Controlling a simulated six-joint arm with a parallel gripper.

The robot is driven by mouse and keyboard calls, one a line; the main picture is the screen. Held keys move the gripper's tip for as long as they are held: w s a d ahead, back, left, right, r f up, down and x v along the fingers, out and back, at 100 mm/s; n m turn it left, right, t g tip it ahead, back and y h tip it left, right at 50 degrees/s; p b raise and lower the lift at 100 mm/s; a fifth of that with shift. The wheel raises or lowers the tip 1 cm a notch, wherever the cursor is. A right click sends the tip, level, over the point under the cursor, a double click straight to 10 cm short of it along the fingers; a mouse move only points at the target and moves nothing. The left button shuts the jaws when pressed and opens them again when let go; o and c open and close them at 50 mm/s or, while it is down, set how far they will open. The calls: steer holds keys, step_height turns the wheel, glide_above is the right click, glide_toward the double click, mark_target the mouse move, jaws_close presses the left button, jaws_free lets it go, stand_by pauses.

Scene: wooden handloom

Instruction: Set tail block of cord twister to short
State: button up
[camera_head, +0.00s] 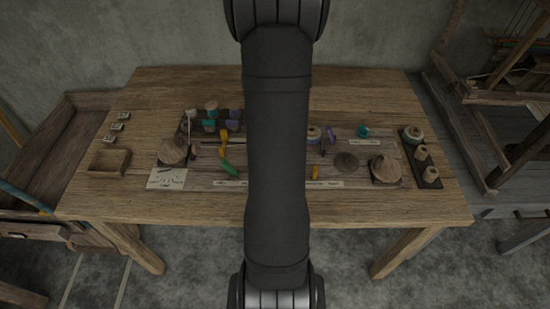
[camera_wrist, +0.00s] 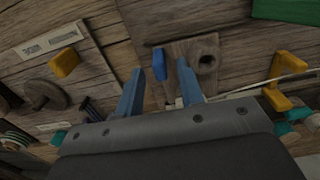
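A wooden block with a round hole (camera_wrist: 207,62) lies just beyond my fingertips in the wrist view. It looks like the tail block, but I cannot be sure. A small blue piece (camera_wrist: 158,62) stands at its left side, in line with the gap between my fingers and apart from them. My gripper (camera_wrist: 161,72) is open, its two blue fingers spread, with nothing held. In the head view my own arm covers the middle of the table, hiding the block and my gripper.
Yellow pieces stand left (camera_wrist: 65,63) and right (camera_wrist: 276,72) in the wrist view, with a green piece (camera_wrist: 285,10) at upper right. The wooden table (camera_head: 190,85) carries a small tray (camera_head: 109,161), a paper (camera_head: 167,179) and a dark spool rack (camera_head: 430,178). Its back strip is clear.

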steer(key=shift+f, duration=1.15)
steer(key=shift+c, duration=0.4)
jaws_close()
steer(key=shift+a, duration=3.7)
steer(key=shift+o, duration=0.4)
jaws_free()
steer(key=shift+a, duration=0.15)
